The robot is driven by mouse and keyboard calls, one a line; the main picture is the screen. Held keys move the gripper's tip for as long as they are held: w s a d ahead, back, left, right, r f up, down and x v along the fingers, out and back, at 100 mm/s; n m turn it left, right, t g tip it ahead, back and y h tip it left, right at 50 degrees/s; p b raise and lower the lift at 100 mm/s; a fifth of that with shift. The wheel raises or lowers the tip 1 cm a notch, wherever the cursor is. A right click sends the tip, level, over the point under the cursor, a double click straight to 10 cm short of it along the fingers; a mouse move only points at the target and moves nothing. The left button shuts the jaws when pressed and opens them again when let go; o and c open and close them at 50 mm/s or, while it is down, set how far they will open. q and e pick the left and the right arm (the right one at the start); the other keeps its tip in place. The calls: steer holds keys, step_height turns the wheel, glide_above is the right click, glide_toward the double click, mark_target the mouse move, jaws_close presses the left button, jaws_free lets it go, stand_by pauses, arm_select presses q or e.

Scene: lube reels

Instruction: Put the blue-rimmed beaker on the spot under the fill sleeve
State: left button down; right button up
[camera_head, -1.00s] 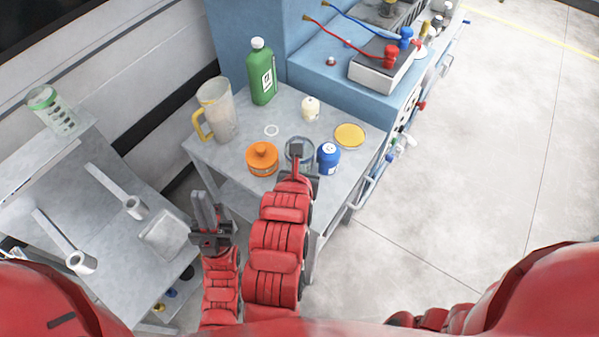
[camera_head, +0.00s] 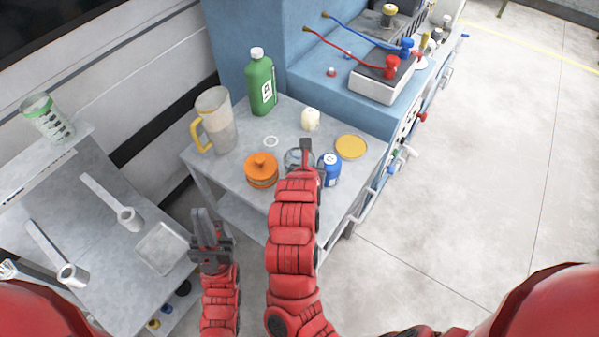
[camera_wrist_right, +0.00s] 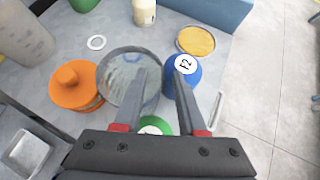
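A clear glass beaker with a bluish-grey rim (camera_wrist_right: 122,62) stands upright on the grey table; in the head view it (camera_head: 292,158) is partly hidden by my right gripper (camera_head: 309,165). In the right wrist view my right gripper (camera_wrist_right: 162,74) is open over the beaker's right side. Two pale sleeves on arms, the upper (camera_head: 130,217) and lower (camera_head: 71,276), stand over the left bench.
A pitcher (camera_head: 215,122) and green bottle (camera_head: 262,82) stand behind. A green-rimmed beaker (camera_head: 44,115) stands on the left shelf. A square tray (camera_head: 162,248) is on the left bench.

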steer(key=shift+w+f, duration=0.1)
steer(key=shift+w, duration=0.05)
jaws_close()
stand_by(1.4)
